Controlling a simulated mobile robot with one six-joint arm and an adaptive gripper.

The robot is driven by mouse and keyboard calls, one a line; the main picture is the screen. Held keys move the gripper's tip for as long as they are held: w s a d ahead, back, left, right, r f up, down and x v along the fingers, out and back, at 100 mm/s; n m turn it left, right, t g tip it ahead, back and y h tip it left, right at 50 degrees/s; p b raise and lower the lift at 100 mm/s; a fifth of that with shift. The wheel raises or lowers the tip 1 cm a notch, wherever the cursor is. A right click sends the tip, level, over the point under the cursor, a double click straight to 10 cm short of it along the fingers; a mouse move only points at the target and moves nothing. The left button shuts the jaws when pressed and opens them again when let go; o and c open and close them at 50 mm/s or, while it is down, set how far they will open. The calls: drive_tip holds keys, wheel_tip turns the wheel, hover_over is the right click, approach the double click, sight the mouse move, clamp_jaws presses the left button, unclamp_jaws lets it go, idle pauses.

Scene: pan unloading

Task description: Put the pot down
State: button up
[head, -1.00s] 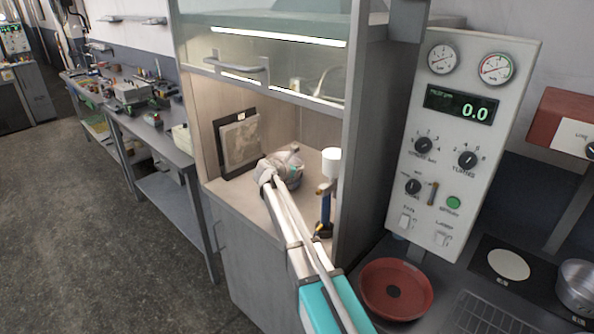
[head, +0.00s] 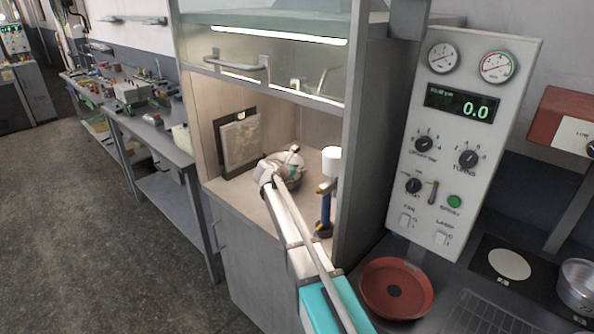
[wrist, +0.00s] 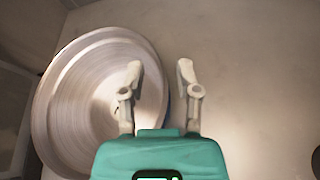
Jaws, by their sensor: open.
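The pot (wrist: 80,105) is a round, shiny metal vessel. In the wrist view I look into its open top at the left. It appears to rest on the light cabinet surface (wrist: 250,90). My gripper (wrist: 160,70) is open, with one finger over the pot's inside and the other beyond its right rim in the picture. Nothing is seen clamped between the fingers, and I cannot tell whether either touches the rim. In the head view my arm's end largely covers the pot (head: 294,183) inside the cabinet.
A framed panel (head: 240,140) leans at the cabinet's left wall. A blue stand with a white top (head: 331,160) is close on the right. The raised glass sash (head: 270,70) hangs above. A red pan (head: 375,290) lies on the right counter.

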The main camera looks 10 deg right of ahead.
drive_tip(key=shift+s+a+r+p, duration=0.1)
drive_tip(key=shift+r+p, duration=0.2)
drive_tip(key=shift+r, duration=0.05)
drive_tip(key=p+v, duration=0.4)
drive_tip(key=v, duration=0.7)
drive_tip(key=shift+s+a, duration=0.15)
drive_tip(key=shift+a, duration=0.1)
